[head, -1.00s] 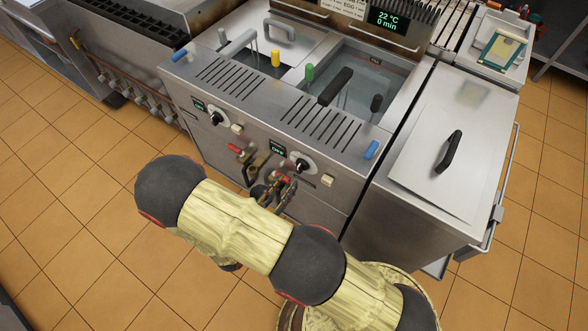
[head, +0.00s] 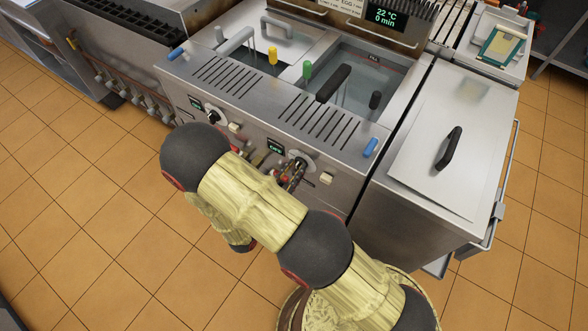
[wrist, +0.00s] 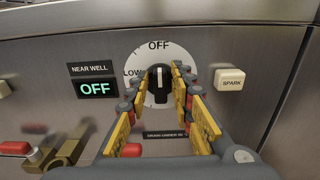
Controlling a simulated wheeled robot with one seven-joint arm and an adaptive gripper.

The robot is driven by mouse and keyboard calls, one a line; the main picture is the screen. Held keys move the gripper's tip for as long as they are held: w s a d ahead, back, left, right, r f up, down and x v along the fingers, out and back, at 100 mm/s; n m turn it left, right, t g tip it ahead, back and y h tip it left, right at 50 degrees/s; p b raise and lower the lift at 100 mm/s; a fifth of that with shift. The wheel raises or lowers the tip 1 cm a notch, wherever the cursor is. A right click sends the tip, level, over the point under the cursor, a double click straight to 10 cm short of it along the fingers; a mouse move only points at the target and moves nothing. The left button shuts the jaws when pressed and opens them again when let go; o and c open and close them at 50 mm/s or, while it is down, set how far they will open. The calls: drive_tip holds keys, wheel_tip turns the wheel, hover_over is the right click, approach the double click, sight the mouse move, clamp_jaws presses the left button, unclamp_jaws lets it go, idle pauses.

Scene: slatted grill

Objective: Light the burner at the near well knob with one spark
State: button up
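The near well knob (wrist: 160,82) is black with a white pointer line. It sits on a white dial (wrist: 152,60) marked OFF and LOW, pointer up at OFF. The near well display (wrist: 95,88) reads OFF in green. The white SPARK button (wrist: 229,79) is right of the dial and also shows in the head view (head: 327,178). My gripper (wrist: 159,90) is open, its yellow fingers on either side of the knob. I cannot tell whether they touch it. In the head view my gripper (head: 293,176) is at the panel and partly covers the dial.
A red-handled valve (wrist: 30,148) with brass fittings is at the lower left of the panel. A second knob (head: 213,117) is further left. A lidded steel unit (head: 420,200) stands to the right.

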clamp_jaws()
drive_tip(key=shift+n+p, duration=0.4)
drive_tip(key=shift+p, duration=0.1)
drive_tip(key=n+p, duration=0.2)
drive_tip(key=shift+w+a+r+n+p, duration=0.1)
drive_tip(key=shift+a+n+p, duration=0.05)
drive_tip(key=shift+n+p, duration=0.2)
drive_tip(key=shift+w+a+f+n+p, duration=0.1)
drive_tip(key=shift+n+p, duration=0.6)
drive_tip(key=shift+n, duration=0.4)
drive_tip(key=shift+w+a+f+n+p, duration=0.1)
drive_tip(key=shift+n+p, duration=0.55)
drive_tip(key=shift+n, duration=0.4)
drive_tip(key=shift+o, duration=1.6)
unclamp_jaws()
drive_tip(key=shift+s, duration=0.1)
